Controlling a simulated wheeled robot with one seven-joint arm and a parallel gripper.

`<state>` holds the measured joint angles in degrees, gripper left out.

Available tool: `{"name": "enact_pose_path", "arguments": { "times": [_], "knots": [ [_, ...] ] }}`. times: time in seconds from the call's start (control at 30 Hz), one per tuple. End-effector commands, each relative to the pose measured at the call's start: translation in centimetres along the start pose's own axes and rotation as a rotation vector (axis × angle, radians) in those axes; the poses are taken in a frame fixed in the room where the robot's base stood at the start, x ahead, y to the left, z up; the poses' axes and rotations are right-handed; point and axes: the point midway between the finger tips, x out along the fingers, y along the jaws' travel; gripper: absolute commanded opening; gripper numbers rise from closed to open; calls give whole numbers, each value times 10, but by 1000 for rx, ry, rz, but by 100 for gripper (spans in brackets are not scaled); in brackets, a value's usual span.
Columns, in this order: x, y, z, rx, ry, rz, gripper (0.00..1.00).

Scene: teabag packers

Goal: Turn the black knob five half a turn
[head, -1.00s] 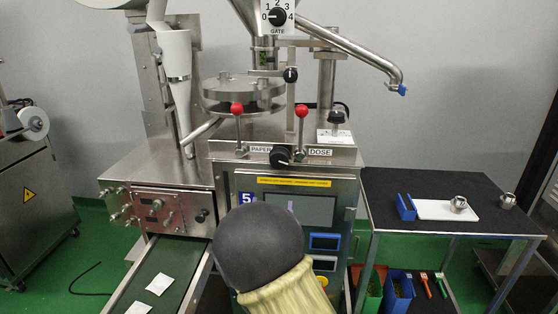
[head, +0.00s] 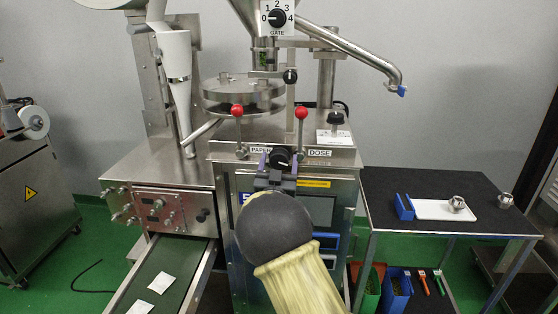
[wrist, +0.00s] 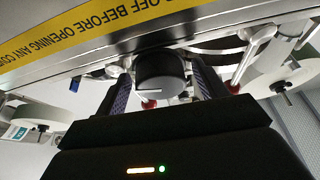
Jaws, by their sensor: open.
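The black knob (head: 280,157) sits on the front upper edge of the steel machine, between the PAPER and DOSE labels. The panel below carries a large 5, now partly covered by my arm. My gripper (head: 279,160) is at the knob, with its fingers pointing up to it. In the wrist view the knob (wrist: 161,76) shows a white pointer line and lies between the two open fingers (wrist: 160,88), one on each side. I cannot tell whether either finger touches it.
Two red-balled levers (head: 237,111) (head: 301,111) stand close behind the knob. A yellow warning strip (wrist: 100,35) runs along the machine front. A side table (head: 450,190) with a white tray (head: 432,210) is at the right. A chute with teabags (head: 160,283) is at lower left.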

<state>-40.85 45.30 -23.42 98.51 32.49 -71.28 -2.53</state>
Motion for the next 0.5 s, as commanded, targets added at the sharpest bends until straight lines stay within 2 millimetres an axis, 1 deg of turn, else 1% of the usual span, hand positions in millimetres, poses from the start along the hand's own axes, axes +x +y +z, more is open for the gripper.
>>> {"name": "enact_pose_path", "arguments": {
  "times": [0.1, 0.33, 0.47, 0.5],
  "knots": [
    [4, 0, 0, 0, 1, 0, 71],
    [4, 0, 0, 0, 1, 0, 71],
    [4, 0, 0, 0, 1, 0, 45],
    [4, 0, 0, 0, 1, 0, 38]
  ]
}}
